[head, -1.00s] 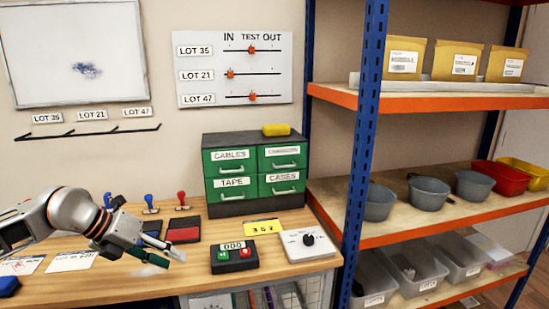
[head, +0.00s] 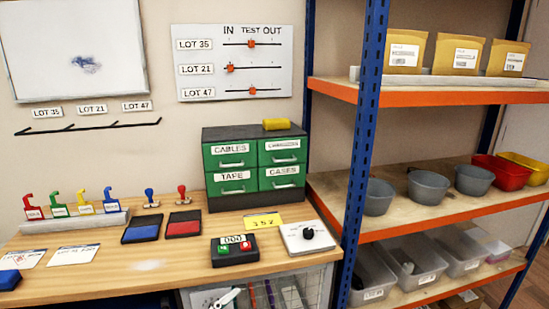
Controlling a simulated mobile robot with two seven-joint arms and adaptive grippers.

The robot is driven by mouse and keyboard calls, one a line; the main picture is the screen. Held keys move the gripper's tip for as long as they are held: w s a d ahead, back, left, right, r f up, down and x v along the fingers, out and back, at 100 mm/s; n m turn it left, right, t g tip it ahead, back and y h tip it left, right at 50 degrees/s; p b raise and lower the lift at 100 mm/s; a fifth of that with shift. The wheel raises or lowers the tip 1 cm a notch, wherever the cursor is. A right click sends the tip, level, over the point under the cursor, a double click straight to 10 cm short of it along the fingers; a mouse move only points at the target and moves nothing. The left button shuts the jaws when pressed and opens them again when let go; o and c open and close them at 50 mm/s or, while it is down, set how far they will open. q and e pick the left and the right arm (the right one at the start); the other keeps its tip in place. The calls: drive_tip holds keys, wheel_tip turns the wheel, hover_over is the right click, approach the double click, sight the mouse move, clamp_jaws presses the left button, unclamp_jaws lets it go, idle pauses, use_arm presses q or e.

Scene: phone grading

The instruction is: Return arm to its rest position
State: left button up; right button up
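My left arm no longer spans the workbench (head: 110,265). A small pale tip with a greenish edge shows at the bottom edge of the head view, in front of the wire basket; it looks like the end of my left gripper (head: 227,298). The rest of that gripper is below the picture, so its opening is hidden. It appears apart from the things on the bench top. My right gripper is not in view.
Green drawers (head: 232,162) stand behind. A shelf unit (head: 430,97) is at right.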

use_arm(q)
drive_tip(key=s+a+f+n+g+y, duration=0.2)
drive_tip(key=s+a+f+n+y, duration=0.2)
drive_tip(key=f, duration=0.8)
drive_tip(key=s+a+f+n+g+y, duration=0.2)
drive_tip(key=s+a+f+n+y, duration=0.3)
drive_tip(key=s+f, duration=0.7)
drive_tip(key=s+a+n, duration=0.1)
drive_tip(key=a+n, duration=0.1)
drive_tip(key=n, duration=0.1)
drive_tip(key=shift+s+a, duration=0.15)
drive_tip(key=shift+a, duration=0.25)
